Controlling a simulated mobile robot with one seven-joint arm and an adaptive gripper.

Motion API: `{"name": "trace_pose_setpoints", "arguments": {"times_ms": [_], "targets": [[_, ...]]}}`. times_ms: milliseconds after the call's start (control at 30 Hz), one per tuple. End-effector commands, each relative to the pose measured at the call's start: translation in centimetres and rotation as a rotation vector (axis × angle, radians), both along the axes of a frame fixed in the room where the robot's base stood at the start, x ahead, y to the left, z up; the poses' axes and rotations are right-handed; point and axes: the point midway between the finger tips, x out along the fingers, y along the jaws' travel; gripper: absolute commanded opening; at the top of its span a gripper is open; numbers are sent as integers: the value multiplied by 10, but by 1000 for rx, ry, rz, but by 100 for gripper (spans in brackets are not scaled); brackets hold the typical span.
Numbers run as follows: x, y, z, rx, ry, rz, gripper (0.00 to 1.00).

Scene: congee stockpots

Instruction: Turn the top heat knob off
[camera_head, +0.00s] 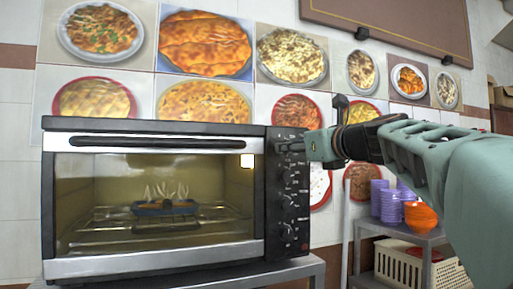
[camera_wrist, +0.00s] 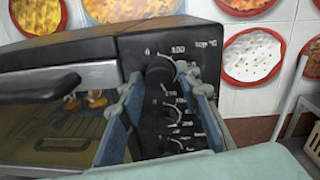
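The toaster oven (camera_head: 150,126) is black and silver, with a column of black knobs on its right-hand panel. In the head view my gripper (camera_head: 288,146) is at the top of this panel and covers most of the top knob. In the wrist view the top heat knob (camera_wrist: 160,72) sits between the two fingertips of my gripper (camera_wrist: 160,84). The fingers are spread, one on each side of the knob; firm contact cannot be made out. White numbers show above the knob. The lower knobs (camera_head: 287,203) are free of the gripper.
The oven's lit window shows a blue dish (camera_head: 165,208) with food on the rack. The door handle (camera_head: 150,142) runs along the top of the door. At right, a metal shelf (camera_head: 405,234) holds purple stacked bowls (camera_head: 388,204), orange bowls (camera_head: 421,217) and a cream basket (camera_head: 405,268) below.

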Motion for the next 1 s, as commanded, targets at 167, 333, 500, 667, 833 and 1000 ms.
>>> {"name": "trace_pose_setpoints", "arguments": {"times_ms": [167, 333, 500, 667, 833, 1000], "targets": [[0, 0, 0, 0, 0, 0, 9], [0, 0, 0, -1, 0, 0, 0], [0, 0, 0, -22, -7, 0, 0], [0, 0, 0, -84, -28, 1, 0], [0, 1, 0, -199, -66, 1, 0], [0, 1, 0, -346, -114, 1, 0]]}}
